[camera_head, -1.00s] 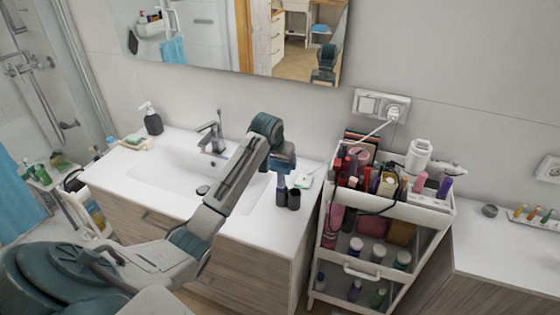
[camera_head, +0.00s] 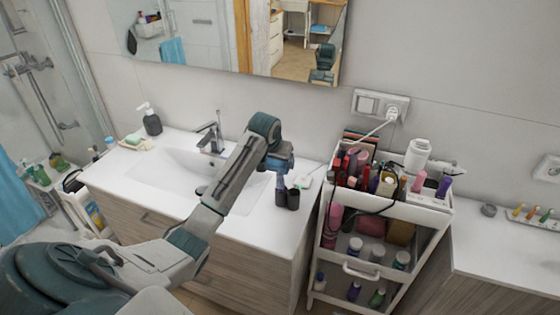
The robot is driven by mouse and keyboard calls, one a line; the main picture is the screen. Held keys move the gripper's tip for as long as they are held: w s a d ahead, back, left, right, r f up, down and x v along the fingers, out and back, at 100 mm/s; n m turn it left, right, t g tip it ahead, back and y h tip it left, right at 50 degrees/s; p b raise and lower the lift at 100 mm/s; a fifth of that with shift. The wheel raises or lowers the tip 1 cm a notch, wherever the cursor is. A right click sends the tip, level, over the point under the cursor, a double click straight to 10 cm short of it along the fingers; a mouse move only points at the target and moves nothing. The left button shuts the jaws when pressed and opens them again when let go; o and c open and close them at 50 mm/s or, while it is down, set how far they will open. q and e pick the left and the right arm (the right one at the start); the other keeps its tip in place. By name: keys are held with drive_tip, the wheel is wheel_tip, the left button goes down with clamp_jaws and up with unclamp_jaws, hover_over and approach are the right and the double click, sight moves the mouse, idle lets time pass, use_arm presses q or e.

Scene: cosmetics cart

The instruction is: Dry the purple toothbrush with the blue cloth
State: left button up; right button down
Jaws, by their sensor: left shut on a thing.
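My left gripper (camera_head: 281,182) points down at the front right of the white sink counter. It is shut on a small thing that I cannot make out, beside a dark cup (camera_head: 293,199). I cannot clearly pick out the purple toothbrush. Several small coloured items lie in a white tray (camera_head: 512,224) on the right counter, too small to tell apart. A blue cloth (camera_head: 17,192) hangs at the far left edge, partly cut off by the frame. My right gripper is not in view.
A white cart (camera_head: 432,212) full of cosmetics stands right of the sink counter (camera_head: 265,225). A tap (camera_head: 213,135) and a dark soap bottle (camera_head: 152,123) are at the back. A cable hangs from the wall socket (camera_head: 380,104) to the cart.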

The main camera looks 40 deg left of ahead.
use_arm(q)
drive_tip(key=shift+w+d+f, duration=0.1)
drive_tip(key=shift+w+d, duration=0.05)
drive_tip(key=shift+d, duration=0.4)
drive_tip(key=shift+w+d, duration=0.1)
drive_tip(key=shift+d, duration=0.45)
drive_tip(key=shift+s+a, duration=0.25)
drive_tip(key=shift+a, duration=0.9)
drive_tip(key=shift+w+d, duration=0.15)
drive_tip(key=shift+d, duration=0.45)
drive_tip(key=shift+w+d, duration=0.15)
drive_tip(key=shift+d, duration=0.4)
drive_tip(key=shift+s+a, duration=0.15)
drive_tip(key=shift+a, duration=0.6)
drive_tip(key=shift+s+a, duration=0.15)
drive_tip(key=shift+a, duration=0.25)
drive_tip(key=shift+w+d, duration=0.25)
drive_tip(key=shift+d, duration=0.9)
drive_tip(key=shift+a, duration=0.6)
drive_tip(key=shift+s+a, duration=0.25)
drive_tip(key=shift+a, duration=0.25)
drive_tip(key=shift+w+d, duration=0.25)
drive_tip(key=shift+d, duration=0.9)
drive_tip(key=shift+w+r, duration=0.15)
drive_tip(key=shift+r, duration=3.3)
